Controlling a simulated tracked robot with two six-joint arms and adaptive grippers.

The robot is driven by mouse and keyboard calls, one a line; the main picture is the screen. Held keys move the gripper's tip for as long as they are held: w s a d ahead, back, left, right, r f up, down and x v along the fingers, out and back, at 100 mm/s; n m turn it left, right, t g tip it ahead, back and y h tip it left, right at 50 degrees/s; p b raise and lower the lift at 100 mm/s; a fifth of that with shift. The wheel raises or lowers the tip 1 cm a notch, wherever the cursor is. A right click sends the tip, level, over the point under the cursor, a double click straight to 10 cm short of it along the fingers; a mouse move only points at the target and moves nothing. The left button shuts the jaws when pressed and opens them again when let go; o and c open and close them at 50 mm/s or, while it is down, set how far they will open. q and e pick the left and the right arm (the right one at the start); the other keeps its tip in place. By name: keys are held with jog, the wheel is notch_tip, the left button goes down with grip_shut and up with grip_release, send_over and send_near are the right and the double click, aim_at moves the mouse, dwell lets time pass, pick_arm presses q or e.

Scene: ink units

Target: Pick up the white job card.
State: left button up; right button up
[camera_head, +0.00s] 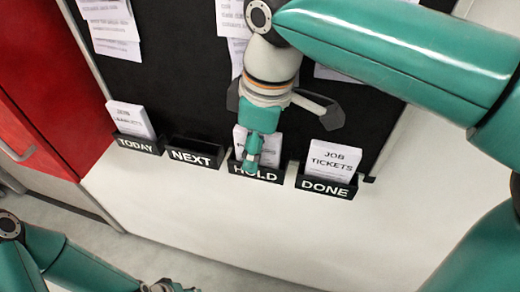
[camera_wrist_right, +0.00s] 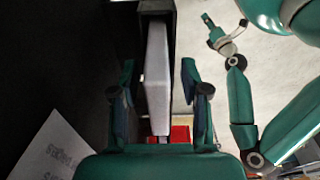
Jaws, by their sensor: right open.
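A white card stack (camera_head: 272,152) stands upright in the black holder marked HOLD (camera_head: 270,177), partly hidden by my right gripper (camera_head: 252,148). That gripper reaches down over the HOLD holder. In the right wrist view the white stack (camera_wrist_right: 157,70) lies between the two open fingers, with gaps at both sides. Other white stacks stand in the holders marked TODAY (camera_head: 132,118) and DONE (camera_head: 333,158); the DONE one reads JOB TICKETS. My left gripper (camera_head: 168,287) is at the bottom edge of the head view, cut off, its fingers unclear.
The holder marked NEXT (camera_head: 192,154) looks empty. A black board (camera_head: 175,70) with pinned papers (camera_head: 112,28) rises behind the holders. The white counter (camera_head: 200,210) in front is clear. A red cabinet (camera_head: 45,80) stands at the left.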

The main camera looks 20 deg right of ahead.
grip_shut()
